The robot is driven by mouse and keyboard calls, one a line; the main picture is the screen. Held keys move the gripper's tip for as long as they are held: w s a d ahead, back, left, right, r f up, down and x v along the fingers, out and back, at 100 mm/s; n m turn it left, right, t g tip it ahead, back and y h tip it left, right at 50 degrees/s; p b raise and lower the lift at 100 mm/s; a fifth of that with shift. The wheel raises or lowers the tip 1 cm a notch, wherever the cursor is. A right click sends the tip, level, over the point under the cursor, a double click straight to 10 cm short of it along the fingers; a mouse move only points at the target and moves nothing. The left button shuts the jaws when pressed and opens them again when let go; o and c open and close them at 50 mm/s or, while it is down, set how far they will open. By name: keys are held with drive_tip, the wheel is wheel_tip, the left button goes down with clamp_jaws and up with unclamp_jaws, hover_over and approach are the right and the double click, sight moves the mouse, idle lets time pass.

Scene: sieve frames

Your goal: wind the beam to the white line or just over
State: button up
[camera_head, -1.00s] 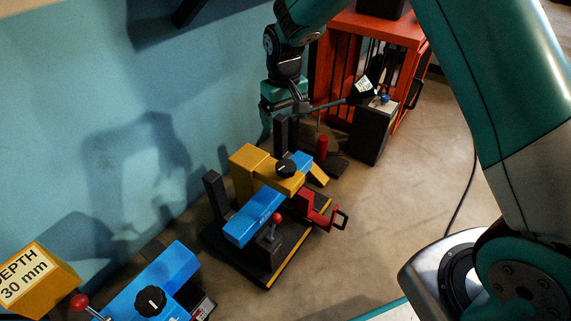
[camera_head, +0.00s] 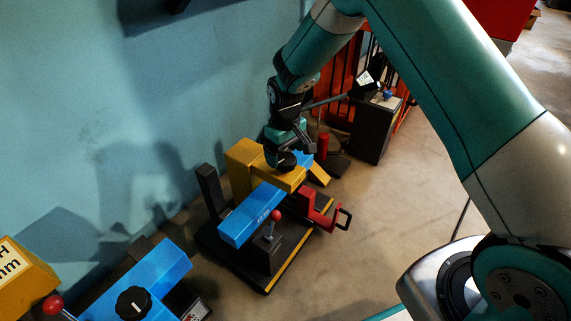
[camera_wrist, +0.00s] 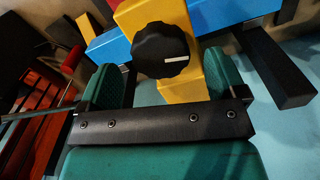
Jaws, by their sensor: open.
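My gripper (camera_head: 288,148) is open, just above the black knob (camera_head: 284,162) on the yellow block (camera_head: 244,167). In the wrist view, my two fingers (camera_wrist: 165,78) stand apart to either side of the black ribbed knob (camera_wrist: 160,50), which has a short white mark on its face. I cannot tell whether the fingers touch it. A blue beam (camera_head: 242,222) runs under the yellow head, and its far end shows beyond it; the beam also shows in the wrist view (camera_wrist: 228,12). I cannot make out a white line on the beam.
A black post (camera_head: 209,190) rises by the wall. A second blue unit (camera_head: 150,280) is nearer. A red frame (camera_head: 335,82) and dark box (camera_head: 372,128) stand behind. Floor at right is clear.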

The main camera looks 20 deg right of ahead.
drive_tip(key=shift+f+b, duration=0.3)
drive_tip(key=shift+f, duration=0.9)
drive_tip(key=c, duration=0.9)
drive_tip(key=shift+r+p, duration=0.1)
drive_tip(key=shift+p, duration=0.25)
